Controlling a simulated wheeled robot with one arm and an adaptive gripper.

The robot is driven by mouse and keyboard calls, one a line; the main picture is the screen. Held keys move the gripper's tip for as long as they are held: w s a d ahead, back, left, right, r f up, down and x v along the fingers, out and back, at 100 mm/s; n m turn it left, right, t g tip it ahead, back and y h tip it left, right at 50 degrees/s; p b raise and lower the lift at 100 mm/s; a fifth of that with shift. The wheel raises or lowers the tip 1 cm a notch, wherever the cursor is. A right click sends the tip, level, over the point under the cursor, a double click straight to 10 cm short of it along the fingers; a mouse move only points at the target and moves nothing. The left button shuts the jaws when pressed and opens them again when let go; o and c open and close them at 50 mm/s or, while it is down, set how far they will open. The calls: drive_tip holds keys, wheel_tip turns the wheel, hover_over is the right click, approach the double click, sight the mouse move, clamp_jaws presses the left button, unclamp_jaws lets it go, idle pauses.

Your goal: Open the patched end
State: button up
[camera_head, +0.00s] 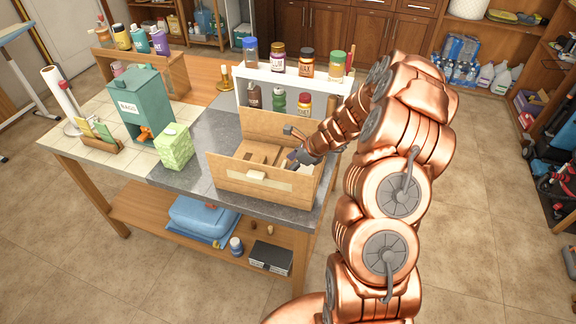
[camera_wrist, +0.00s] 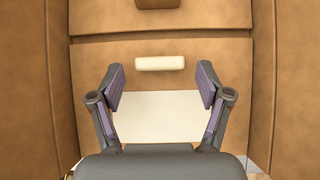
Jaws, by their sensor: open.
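A brown box (camera_head: 228,179) sits on the grey part of the workbench. Whether the fingers touch the panel cannot be told.
A white shelf (camera_head: 270,77) with bottles stands behind the box. Brown walls (camera_wrist: 290,90) rise close on both sides of my gripper in the wrist view.

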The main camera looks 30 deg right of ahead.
drive_tip(key=v, duration=1.1)
drive_tip(key=shift+d, duration=0.2)
drive_tip(key=shift+s+r, duration=0.15)
drive_tip(key=shift+s, duration=0.05)
